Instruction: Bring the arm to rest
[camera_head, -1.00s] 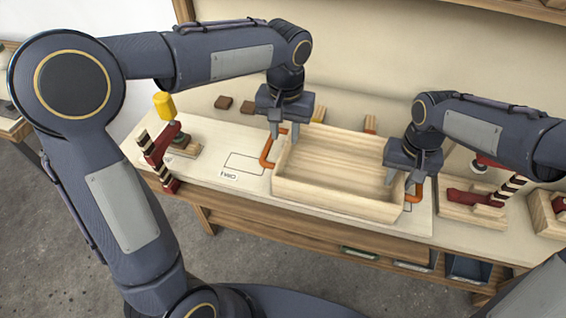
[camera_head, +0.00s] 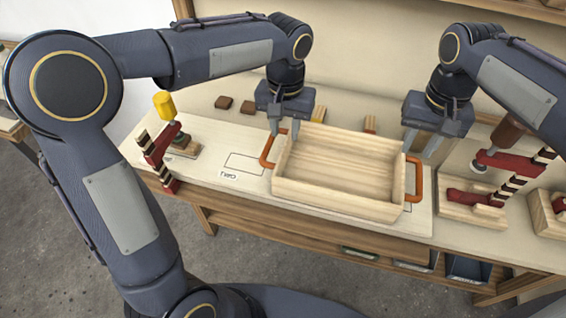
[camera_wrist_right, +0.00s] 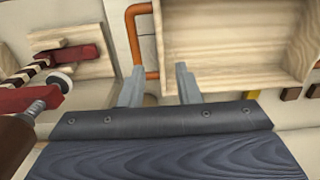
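A pale wooden tray (camera_head: 345,198) with orange handles sits on the bench. My left gripper (camera_head: 284,132) is at the tray's left handle (camera_head: 267,152), its fingers apart on either side of the handle's far end; contact cannot be told. My right gripper (camera_head: 420,147) is open and empty, above and behind the right handle (camera_head: 415,180). In the right wrist view my right gripper (camera_wrist_right: 158,90) shows its two fingers apart, with the handle (camera_wrist_right: 151,78) and the tray (camera_wrist_right: 215,45) beyond them.
A red clamp with a yellow handle (camera_head: 164,105) stands at the bench's left. Red clamp parts on wooden blocks (camera_head: 475,212) lie to the right, near my right forearm. Small brown blocks (camera_head: 224,103) lie at the back. A marked outline with a label (camera_head: 228,176) is left of the tray.

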